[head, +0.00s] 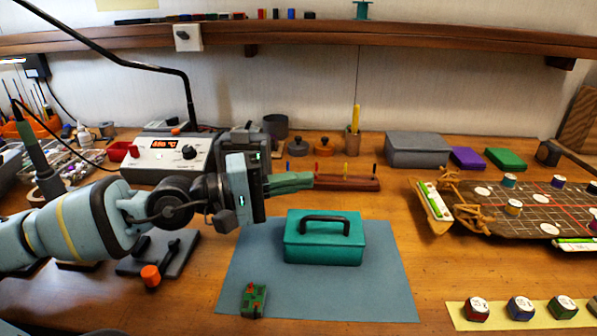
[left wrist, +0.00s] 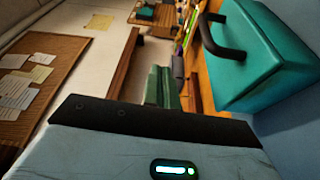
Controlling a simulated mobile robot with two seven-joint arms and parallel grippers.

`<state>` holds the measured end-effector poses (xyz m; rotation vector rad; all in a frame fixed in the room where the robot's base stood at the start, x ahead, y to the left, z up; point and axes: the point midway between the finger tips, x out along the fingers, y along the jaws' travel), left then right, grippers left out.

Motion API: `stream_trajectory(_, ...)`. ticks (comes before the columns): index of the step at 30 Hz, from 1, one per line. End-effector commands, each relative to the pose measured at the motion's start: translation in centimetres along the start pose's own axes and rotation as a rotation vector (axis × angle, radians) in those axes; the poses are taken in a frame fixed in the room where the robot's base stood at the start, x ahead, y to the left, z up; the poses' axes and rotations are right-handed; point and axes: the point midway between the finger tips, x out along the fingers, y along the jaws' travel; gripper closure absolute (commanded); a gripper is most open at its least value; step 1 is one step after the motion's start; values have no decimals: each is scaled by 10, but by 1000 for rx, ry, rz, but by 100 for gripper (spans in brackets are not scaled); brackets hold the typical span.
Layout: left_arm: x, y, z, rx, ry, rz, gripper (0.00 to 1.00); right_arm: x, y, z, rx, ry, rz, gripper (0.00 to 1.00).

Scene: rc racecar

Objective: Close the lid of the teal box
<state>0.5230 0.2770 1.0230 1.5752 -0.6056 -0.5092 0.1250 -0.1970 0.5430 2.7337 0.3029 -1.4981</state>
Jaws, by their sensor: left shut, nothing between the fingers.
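The teal box (head: 325,252) stands on the blue mat (head: 385,290). Its lid, with a dark arched handle (head: 325,219), lies flat on the box with no gap that I can see. The box also shows at the upper right of the left wrist view (left wrist: 250,75). My left gripper (head: 308,181) is shut and empty, above and behind the box's left part in the picture, apart from it. Its green fingers show in the left wrist view (left wrist: 162,90). My right gripper is not in view.
A small green and red item (head: 253,300) lies at the mat's front left. A pen rack (head: 345,183) stands behind the box. A grey box (head: 418,149) is at the back right, a racetrack board (head: 530,222) at the right. The mat right of the teal box is clear.

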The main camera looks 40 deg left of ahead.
Motion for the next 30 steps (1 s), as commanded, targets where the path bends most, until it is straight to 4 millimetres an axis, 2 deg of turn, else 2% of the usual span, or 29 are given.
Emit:
stream_trajectory(10,-4,-3,11,122,1,42,100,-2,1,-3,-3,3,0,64)
stream_trajectory(30,-17,-7,30,121,0,40,100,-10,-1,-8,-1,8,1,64)
